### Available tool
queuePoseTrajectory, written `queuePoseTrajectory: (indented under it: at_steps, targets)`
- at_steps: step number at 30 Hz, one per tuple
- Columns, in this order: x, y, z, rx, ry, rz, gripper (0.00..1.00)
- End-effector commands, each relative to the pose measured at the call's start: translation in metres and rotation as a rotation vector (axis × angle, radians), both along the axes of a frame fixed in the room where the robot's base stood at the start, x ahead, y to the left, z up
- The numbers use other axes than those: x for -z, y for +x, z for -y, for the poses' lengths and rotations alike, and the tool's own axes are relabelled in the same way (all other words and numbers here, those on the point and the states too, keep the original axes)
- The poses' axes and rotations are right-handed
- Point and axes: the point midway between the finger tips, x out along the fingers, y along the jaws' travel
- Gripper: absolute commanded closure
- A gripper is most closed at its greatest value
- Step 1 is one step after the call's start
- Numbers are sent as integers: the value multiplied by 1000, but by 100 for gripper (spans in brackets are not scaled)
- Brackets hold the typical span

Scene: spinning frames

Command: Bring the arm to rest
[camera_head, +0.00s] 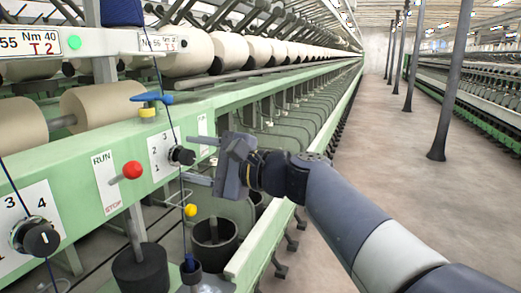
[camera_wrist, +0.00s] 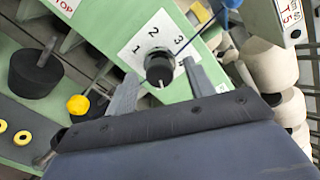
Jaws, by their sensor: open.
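My gripper (camera_head: 200,160) is open in front of the green machine rail in the head view, its two fingers pointing left toward the panel. A black rotary knob (camera_head: 182,155) on a white plate numbered 1, 2, 3 lies near the fingertips. In the wrist view the knob (camera_wrist: 160,67) shows between and beyond the two grey fingers (camera_wrist: 158,82). I cannot tell whether a finger touches it. My arm reaches in from the lower right of the head view.
A red lever knob (camera_head: 132,170) is left of the gripper, and a blue guide (camera_head: 151,98) is above. A thin blue thread hangs by the knob. A yellow ball (camera_head: 190,210) and black pot (camera_head: 214,243) are below. The aisle floor (camera_head: 400,170) is clear except for dark posts.

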Motion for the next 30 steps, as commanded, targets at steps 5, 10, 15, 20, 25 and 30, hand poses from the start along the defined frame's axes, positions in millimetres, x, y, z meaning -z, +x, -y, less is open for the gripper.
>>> queuePoseTrajectory:
  at_steps: [5,10,15,20,25,30]
  targets:
    - [5,0,1,0,-72,177,49]
    - [5,-1,1,0,-139,338,49]
    - [4,-1,1,0,-204,493,49]
    - [4,-1,1,0,-262,633,49]
    - [4,-1,1,-1,-322,778,49]
    - [4,0,1,-1,-380,914,49]
